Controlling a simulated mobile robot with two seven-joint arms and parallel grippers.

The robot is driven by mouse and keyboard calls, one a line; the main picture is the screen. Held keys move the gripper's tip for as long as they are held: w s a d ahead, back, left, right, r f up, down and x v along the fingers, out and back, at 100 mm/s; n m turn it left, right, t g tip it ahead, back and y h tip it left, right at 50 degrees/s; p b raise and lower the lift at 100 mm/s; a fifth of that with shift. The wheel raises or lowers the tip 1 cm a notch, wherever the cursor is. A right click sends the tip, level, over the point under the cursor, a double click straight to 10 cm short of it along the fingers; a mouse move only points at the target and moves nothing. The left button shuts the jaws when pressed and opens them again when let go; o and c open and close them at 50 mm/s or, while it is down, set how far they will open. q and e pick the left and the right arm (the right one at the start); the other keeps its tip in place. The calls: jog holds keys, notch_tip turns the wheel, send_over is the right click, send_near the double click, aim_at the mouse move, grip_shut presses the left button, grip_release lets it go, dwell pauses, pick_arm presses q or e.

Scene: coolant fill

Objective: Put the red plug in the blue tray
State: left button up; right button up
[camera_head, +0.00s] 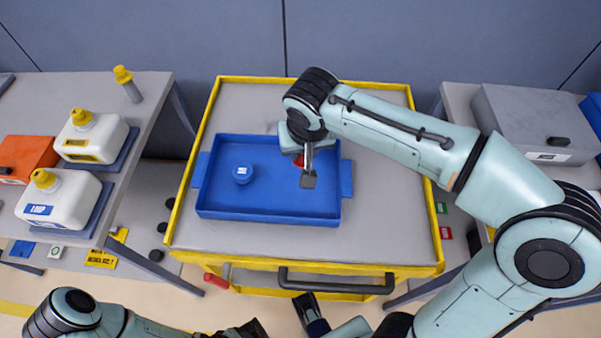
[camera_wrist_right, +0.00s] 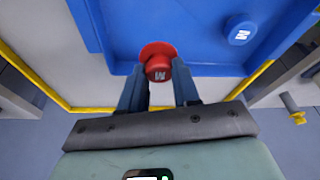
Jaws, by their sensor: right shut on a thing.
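The red plug (camera_wrist_right: 158,64) shows in the right wrist view between the fingers of my right gripper (camera_wrist_right: 159,82). The gripper is shut on it. In the head view my right gripper (camera_head: 304,172) points down over the right part of the blue tray (camera_head: 270,211), and only a sliver of red shows beside the finger. The tray's far right corner is hidden by the arm. The gap between plug and tray floor cannot be judged.
A blue round cap (camera_head: 242,174) lies in the left part of the tray. The tray is on a grey cart top with a yellow rim (camera_head: 340,263). White jugs (camera_head: 92,135) stand on the left bench. A grey case (camera_head: 537,123) is on the right bench.

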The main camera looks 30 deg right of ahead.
notch_tip(320, 180, down, 9)
jog(key=shift+r+b, duration=0.2)
jog(key=shift+b, duration=0.55)
jog(key=shift+f, duration=0.2)
jog(key=o, duration=1)
